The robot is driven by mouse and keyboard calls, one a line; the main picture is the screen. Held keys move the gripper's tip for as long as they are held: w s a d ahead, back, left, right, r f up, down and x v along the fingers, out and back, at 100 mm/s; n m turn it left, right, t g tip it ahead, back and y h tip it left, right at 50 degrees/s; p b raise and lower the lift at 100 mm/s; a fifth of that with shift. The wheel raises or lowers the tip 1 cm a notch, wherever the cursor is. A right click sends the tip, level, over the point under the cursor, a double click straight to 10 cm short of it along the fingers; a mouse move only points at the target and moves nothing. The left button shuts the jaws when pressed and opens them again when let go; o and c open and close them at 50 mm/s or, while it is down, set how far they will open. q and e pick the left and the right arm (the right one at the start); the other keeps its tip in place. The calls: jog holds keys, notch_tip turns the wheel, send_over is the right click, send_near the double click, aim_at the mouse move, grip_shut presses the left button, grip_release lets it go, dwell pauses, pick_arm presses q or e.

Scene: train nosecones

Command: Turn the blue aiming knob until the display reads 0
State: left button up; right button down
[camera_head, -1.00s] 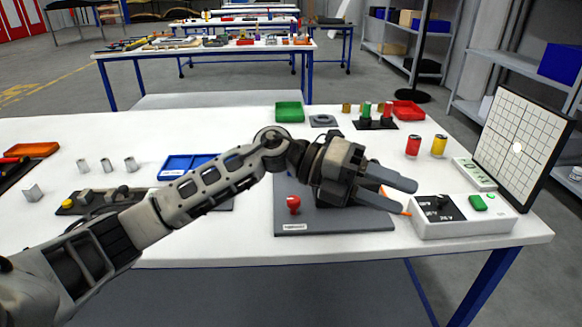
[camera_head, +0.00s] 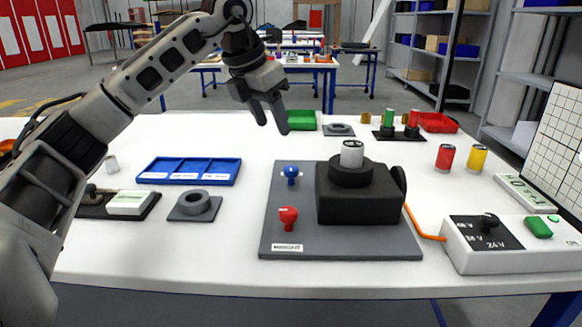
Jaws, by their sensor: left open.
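The blue aiming knob (camera_head: 291,173) stands on the left part of a grey base plate (camera_head: 305,247), behind a red knob (camera_head: 288,217). A black block (camera_head: 360,195) on the same plate carries a light cylinder (camera_head: 352,153). My left gripper (camera_head: 272,123) is raised beyond the knob and a little left of it, pointing down, open and empty, not touching the knob. A small white box with a greenish display (camera_head: 526,193) lies at the right; I cannot read its value. My right gripper is not in view.
A white control box (camera_head: 510,243) with a black dial and green switch joins the block by an orange cable. A gridded board (camera_head: 565,145) stands at the far right. A blue tray (camera_head: 190,171) and ring holder (camera_head: 195,205) lie left. Red and yellow cylinders (camera_head: 445,157) stand behind.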

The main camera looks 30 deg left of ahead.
aim_at(290, 168)
pick_arm(q)
jog(key=b+x, duration=0.1)
jog(key=x, duration=1.1)
jog(key=shift+w, duration=0.15)
jog(key=c, duration=1)
